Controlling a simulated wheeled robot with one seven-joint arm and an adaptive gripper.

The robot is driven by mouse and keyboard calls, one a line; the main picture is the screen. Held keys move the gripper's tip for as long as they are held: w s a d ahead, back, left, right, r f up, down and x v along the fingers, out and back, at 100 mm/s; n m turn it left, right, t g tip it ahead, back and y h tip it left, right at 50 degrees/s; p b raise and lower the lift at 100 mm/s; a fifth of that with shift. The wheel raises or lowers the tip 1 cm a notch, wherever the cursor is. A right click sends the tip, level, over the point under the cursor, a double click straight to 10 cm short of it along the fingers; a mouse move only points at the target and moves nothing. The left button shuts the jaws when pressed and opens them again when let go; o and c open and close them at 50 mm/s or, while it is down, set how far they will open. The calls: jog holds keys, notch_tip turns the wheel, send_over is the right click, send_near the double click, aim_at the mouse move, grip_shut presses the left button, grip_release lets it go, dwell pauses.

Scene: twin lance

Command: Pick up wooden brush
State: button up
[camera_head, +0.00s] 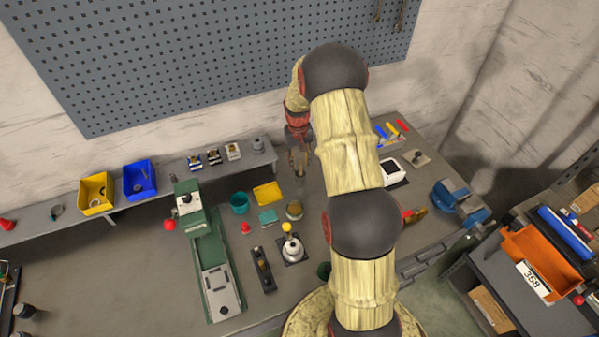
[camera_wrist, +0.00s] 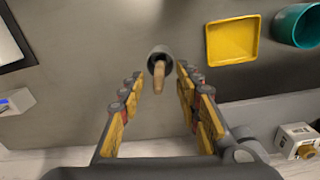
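In the wrist view, a tan wooden piece (camera_wrist: 159,78) stands up out of a dark grey round holder (camera_wrist: 161,53); it looks like the handle of the wooden brush. My gripper (camera_wrist: 158,76) is open, with one finger on each side of the wooden piece and visible gaps to both. I cannot tell how far below the fingertips it is. In the head view, my gripper (camera_head: 297,172) points down over the back of the bench, and the brush cannot be made out there.
A yellow tray (camera_wrist: 233,40) and a teal cup (camera_wrist: 298,25) lie close by. A raised back shelf (camera_head: 225,170) carries small blocks, a blue bin (camera_head: 140,180) and a yellow bin (camera_head: 96,194). A white-framed device (camera_head: 393,172) is to the right. Bare bench surrounds the holder.

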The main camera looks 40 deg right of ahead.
aim_at(300, 175)
notch_tip(300, 175, down, 4)
jog(key=shift+f, duration=0.1)
jog(key=shift+c, duration=1.2)
grip_shut()
